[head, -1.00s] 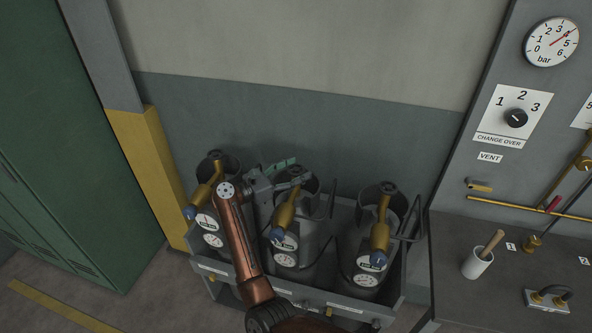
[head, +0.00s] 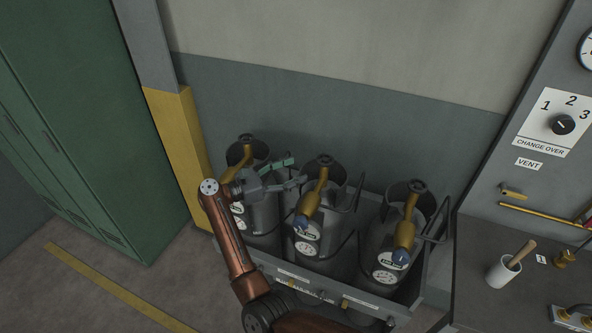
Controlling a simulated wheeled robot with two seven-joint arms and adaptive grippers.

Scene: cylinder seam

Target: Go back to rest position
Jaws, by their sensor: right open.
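My right gripper (head: 297,171) is open and empty, with its green-tipped fingers pointing right. In the picture it lies over the gap between the left gas cylinder (head: 266,215) and the middle gas cylinder (head: 335,241). Its fingertips end just left of the middle cylinder's brass valve (head: 317,191); I cannot tell whether they touch anything. My copper-coloured right arm comes up from the bottom and hides part of the left cylinder and its valve. The right gas cylinder (head: 385,238) stands clear of the arm. My left gripper is not in view.
The cylinders stand in a grey rack (head: 432,272) against the wall. A yellow post (head: 178,140) and green lockers (head: 95,120) are at the left. A bench at the right holds a white cup (head: 503,272) below the change-over panel (head: 556,124). Floor at lower left is clear.

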